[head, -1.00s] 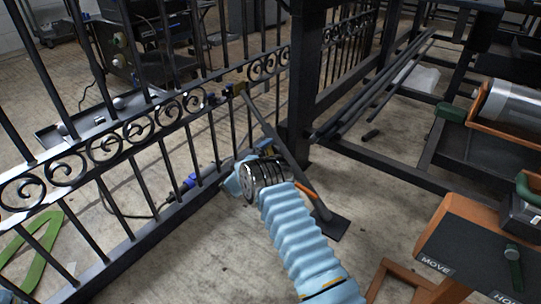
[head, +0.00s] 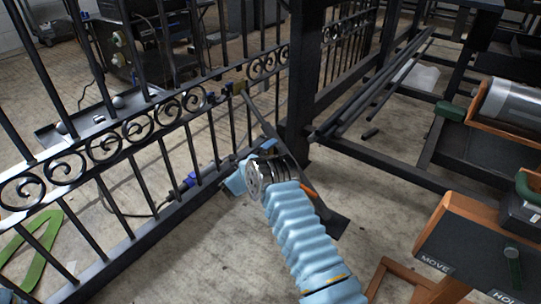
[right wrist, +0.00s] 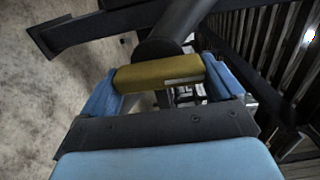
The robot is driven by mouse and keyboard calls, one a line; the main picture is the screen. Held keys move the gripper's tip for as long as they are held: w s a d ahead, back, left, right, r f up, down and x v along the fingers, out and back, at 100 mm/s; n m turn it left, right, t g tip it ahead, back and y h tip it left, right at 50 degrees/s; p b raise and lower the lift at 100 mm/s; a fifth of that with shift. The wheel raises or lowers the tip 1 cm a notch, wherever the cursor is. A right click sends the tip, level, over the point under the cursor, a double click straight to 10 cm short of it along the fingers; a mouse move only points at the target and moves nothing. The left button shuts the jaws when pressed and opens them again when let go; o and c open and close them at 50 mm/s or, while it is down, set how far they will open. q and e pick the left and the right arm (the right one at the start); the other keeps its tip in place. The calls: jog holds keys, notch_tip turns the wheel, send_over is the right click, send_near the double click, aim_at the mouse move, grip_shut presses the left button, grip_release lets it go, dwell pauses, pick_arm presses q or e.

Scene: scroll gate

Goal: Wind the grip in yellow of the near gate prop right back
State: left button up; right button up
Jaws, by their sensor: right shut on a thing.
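The black gate (head: 150,120) with scrollwork runs across the left of the head view. The near gate prop (head: 264,122) is a dark bar slanting from a small brass-coloured bracket (head: 238,87) on the gate to a foot plate on the floor. My right gripper (head: 241,177) is at the middle of the prop, and its wrist hides the grip there. In the right wrist view, the yellow grip (right wrist: 160,72) lies crosswise between the blue fingers of the gripper (right wrist: 165,78), beside the dark tube of the prop (right wrist: 178,28). My left gripper is out of view.
A dark post (head: 302,80) and frame with long bars stand behind the prop. A console labelled MOVE (head: 465,245) and a metal cylinder (head: 510,105) are at the right. A green triangular frame (head: 38,243) is at lower left. The floor around the prop is mostly clear.

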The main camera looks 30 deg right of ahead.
jog(key=shift+a, duration=0.1)
jog(key=o, duration=0.7)
jog(key=shift+c, duration=0.2)
jog(key=p+v, duration=0.2)
jog(key=v, duration=1.2)
jog(key=shift+f, duration=0.1)
